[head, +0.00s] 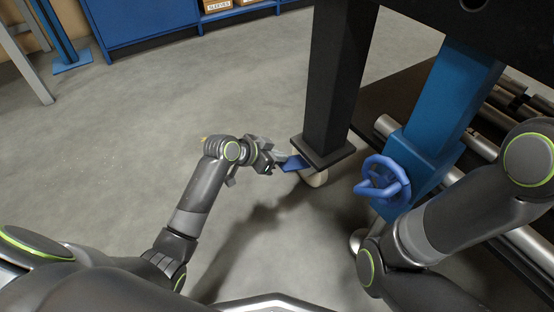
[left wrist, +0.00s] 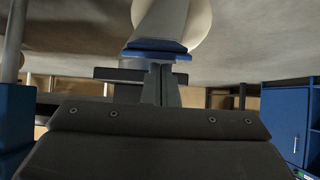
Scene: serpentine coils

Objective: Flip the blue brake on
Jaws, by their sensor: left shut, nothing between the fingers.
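The blue brake (head: 295,163) is a small flat tab sticking out to the left from a pale caster wheel (head: 317,179) under the black leg. My left gripper (head: 276,163) is shut and empty, with its fingertips at the tab's outer end. In the left wrist view the blue brake (left wrist: 154,50) lies just beyond the closed fingers (left wrist: 161,84), with the pale wheel (left wrist: 172,16) behind it. I cannot tell whether the fingertips touch the tab. My right arm shows at the right, but its gripper is out of view.
The black leg (head: 333,80) and its foot plate stand right above the wheel. A blue post (head: 445,100) with a blue ring-shaped handle (head: 384,181) stands to the right, near my right arm. Metal rollers lie behind it. The grey floor (head: 130,120) at left is clear.

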